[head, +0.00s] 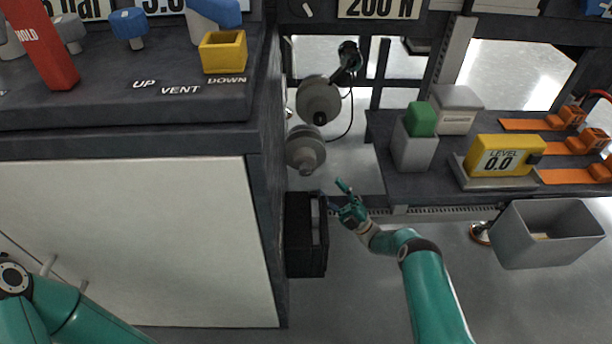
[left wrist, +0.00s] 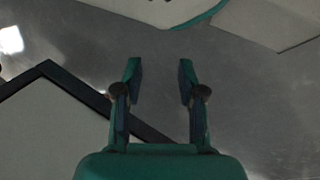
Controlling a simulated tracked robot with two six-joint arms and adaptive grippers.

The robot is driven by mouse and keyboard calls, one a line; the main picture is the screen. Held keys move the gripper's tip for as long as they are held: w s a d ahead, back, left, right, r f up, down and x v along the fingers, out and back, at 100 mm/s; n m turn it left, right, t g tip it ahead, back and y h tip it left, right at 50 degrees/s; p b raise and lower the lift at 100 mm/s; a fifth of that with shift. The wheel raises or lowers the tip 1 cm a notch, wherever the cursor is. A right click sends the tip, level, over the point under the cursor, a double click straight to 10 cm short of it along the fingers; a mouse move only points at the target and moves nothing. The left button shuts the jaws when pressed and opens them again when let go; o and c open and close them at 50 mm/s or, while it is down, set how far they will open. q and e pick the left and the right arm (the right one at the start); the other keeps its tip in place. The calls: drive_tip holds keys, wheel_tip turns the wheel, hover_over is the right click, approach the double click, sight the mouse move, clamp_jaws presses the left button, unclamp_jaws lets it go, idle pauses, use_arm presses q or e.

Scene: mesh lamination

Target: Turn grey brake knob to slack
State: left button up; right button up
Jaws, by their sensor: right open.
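No knob can be told for sure as the brake knob, and no slack mark can be read. A grey knob (head: 70,28) stands at the upper left of the dark console. A dark panel by the "200 N" readout (head: 380,8) shows only a short white mark at the top edge. My right gripper (head: 345,194) is open and empty, beside a black box right of the cabinet and far from the grey knob. My left gripper (left wrist: 159,82) is open and empty in the left wrist view; in the head view only its arm shows, at the lower left.
Grey rollers (head: 305,150) stand behind the black box (head: 298,235).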

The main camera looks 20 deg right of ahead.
sight(308, 175)
drive_tip(key=w+a, duration=0.1)
drive_tip(key=w+a+b, duration=0.1)
drive_tip(key=w+a, duration=0.1)
drive_tip(key=shift+f+b, duration=0.25)
drive_tip(key=shift+b, duration=0.15)
drive_tip(key=x, duration=0.5)
drive_tip(key=shift+w+a+r+b, duration=0.2)
drive_tip(key=shift+w+r+b, duration=0.05)
drive_tip(key=shift+b, duration=0.05)
use_arm(q)
wheel_tip(308, 175, down, 3)
drive_tip(key=shift+f, duration=0.1)
